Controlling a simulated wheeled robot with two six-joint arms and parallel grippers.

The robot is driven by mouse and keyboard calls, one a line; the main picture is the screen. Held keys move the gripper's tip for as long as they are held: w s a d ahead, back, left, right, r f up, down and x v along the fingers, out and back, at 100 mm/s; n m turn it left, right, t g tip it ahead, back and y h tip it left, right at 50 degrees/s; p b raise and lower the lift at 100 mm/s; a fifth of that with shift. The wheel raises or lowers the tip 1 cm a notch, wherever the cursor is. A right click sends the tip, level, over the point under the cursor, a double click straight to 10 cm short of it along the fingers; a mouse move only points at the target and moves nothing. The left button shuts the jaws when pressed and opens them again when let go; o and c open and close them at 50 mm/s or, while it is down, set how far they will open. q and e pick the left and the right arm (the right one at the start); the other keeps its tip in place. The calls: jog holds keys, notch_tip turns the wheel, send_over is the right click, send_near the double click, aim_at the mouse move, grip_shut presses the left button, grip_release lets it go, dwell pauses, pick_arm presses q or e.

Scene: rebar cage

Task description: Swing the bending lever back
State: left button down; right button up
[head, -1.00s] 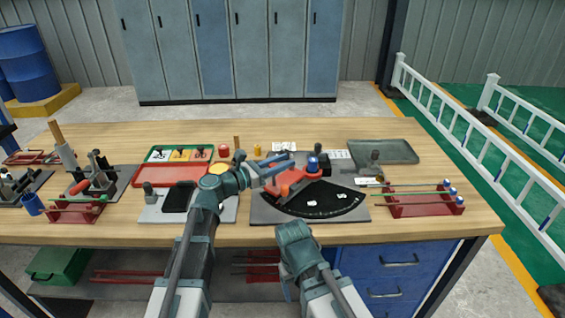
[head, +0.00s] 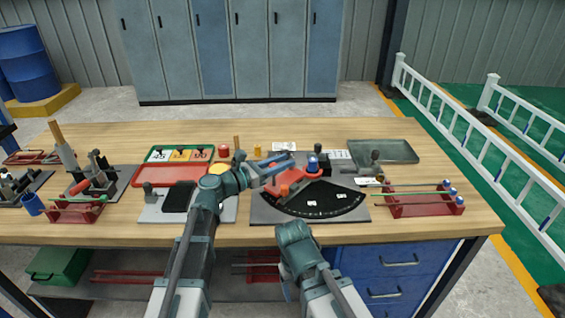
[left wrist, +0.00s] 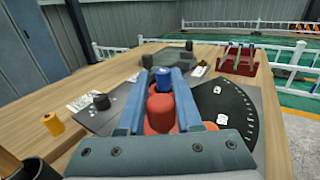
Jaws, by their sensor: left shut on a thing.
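The bending lever (head: 290,180) is red and sits on the bender's dark plate, over a black fan-shaped scale (head: 318,202). My left gripper (head: 285,166) reaches over it from the left. In the left wrist view, the two blue fingers (left wrist: 160,100) stand on either side of the lever's red upright grip (left wrist: 160,112) and are shut on it. A blue-topped pin (head: 313,163) stands just beyond, and it also shows in the left wrist view (left wrist: 163,82). My right arm (head: 296,235) is at the table's front edge; its fingertips cannot be made out.
A red rack with rods (head: 425,205) stands to the right. A grey tray (head: 383,151) lies behind it. A red tray (head: 168,175) and a grey plate with a black pad (head: 180,197) lie left of the bender. White railings run beyond the table's right side.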

pick_arm(q)
jog(key=w+m+g+h, duration=0.1)
jog(key=g, duration=0.1)
jog(key=w+a+m+g, duration=0.1)
jog(key=w+m+g, duration=0.1)
jog(key=w+m+g+h, duration=0.1)
jog(key=g, duration=0.2)
jog(key=shift+w+a+m+h, duration=0.3)
jog(key=shift+m, duration=0.1)
jog(key=c, duration=0.6)
grip_release()
jog(key=a, duration=0.4)
jog(key=s+a, duration=0.1)
jog(key=a, duration=0.4)
jog(key=s+a, duration=0.1)
jog(key=a, duration=0.3)
jog(key=shift+a, duration=0.35)
